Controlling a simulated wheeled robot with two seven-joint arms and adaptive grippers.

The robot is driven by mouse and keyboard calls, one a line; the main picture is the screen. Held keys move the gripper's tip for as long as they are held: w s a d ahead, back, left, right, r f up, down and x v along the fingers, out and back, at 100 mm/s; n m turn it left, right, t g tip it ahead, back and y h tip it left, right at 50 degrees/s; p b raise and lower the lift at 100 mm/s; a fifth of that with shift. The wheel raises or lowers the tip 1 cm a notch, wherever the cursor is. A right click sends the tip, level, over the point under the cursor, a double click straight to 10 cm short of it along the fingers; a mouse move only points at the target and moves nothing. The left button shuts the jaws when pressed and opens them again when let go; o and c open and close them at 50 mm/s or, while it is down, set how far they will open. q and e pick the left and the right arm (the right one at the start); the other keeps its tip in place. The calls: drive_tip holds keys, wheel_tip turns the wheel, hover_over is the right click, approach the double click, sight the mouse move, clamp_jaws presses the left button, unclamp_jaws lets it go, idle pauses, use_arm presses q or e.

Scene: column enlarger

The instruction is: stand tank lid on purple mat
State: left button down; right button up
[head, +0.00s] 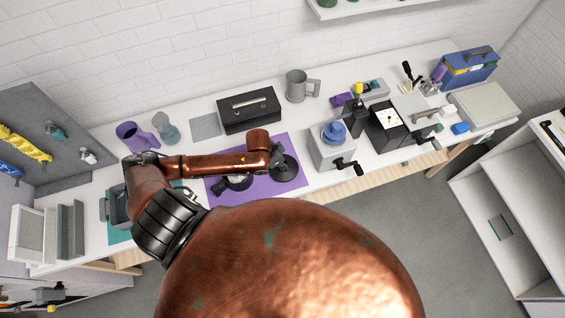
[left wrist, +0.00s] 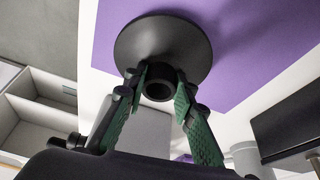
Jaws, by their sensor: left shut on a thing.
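The tank lid is a black round disc with a hollow stem; it fills the upper middle of the left wrist view (left wrist: 185,38). My left gripper (left wrist: 160,84) has its green-padded fingers shut on both sides of the stem. The purple mat (left wrist: 240,70) lies beyond the disc, with a shadow beside it. In the head view the purple mat (head: 296,146) lies on the bench, and the dark lid (head: 288,172) shows over its right part, below my wrist. I cannot tell whether the lid touches the mat. My right gripper is not in view.
A black cash box (head: 249,109) stands behind the mat, with a grey mug (head: 298,86) nearby. A grey crank device (head: 331,150) stands close to the mat's right.

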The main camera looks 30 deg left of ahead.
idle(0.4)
use_arm(q)
drive_tip(key=shift+f, duration=0.6)
idle(0.4)
drive_tip(key=c, duration=1.5)
unclamp_jaws()
drive_tip(key=shift+c, duration=0.2)
drive_tip(key=shift+r, duration=0.1)
drive_tip(key=shift+p+v, duration=2.6)
drive_tip(key=shift+p, duration=0.35)
drive_tip(key=shift+v, duration=1.2)
drive_tip(key=shift+s, duration=0.1)
